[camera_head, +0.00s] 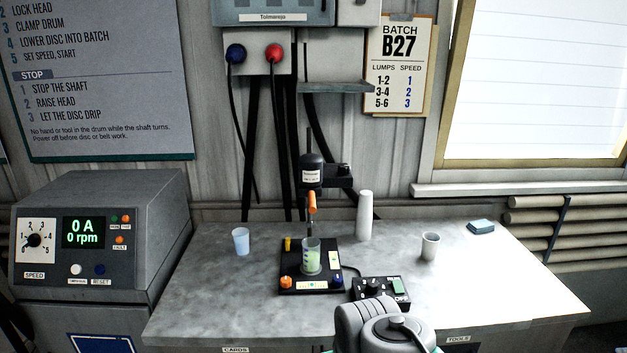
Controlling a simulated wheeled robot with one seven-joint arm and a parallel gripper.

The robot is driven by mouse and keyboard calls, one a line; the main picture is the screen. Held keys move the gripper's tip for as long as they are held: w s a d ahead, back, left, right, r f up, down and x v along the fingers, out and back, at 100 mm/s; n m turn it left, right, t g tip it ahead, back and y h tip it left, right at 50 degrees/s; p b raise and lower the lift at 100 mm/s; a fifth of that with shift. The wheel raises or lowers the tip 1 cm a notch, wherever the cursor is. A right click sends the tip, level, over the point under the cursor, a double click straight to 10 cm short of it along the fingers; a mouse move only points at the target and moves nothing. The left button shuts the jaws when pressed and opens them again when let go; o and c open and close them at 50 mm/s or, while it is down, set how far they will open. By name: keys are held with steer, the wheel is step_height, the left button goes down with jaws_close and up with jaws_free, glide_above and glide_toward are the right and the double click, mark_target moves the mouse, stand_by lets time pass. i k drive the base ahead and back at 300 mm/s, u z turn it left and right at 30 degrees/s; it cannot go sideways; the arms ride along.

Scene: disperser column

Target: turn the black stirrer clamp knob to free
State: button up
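A small overhead stirrer (311,172) with a black head stands over the middle of the bench. A black clamp part (340,174) sticks out to its right, with what looks like a small black knob (345,170) at its end. Its exact setting is too small to read. An orange piece (312,202) hangs below the head, above a clear beaker (310,257) of green liquid on a black base plate (325,251). A grey, rounded part of my arm shows at the bottom, right of centre. My gripper's fingers are not in view, and nothing touches the stirrer.
A black control box (381,291) with dials sits right of the base plate, close to my arm. A blue cup (240,241), a tall white cup stack (365,215) and a white cup (430,246) stand on the bench (200,285). Cables hang behind the stirrer. The bench's front left is clear.

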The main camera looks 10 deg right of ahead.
mark_target(344, 169)
steer(key=u, duration=0.35)
steer(key=k, duration=0.75)
steer(key=z, duration=0.8)
steer(key=i, duration=1.55)
steer(key=u, duration=0.45)
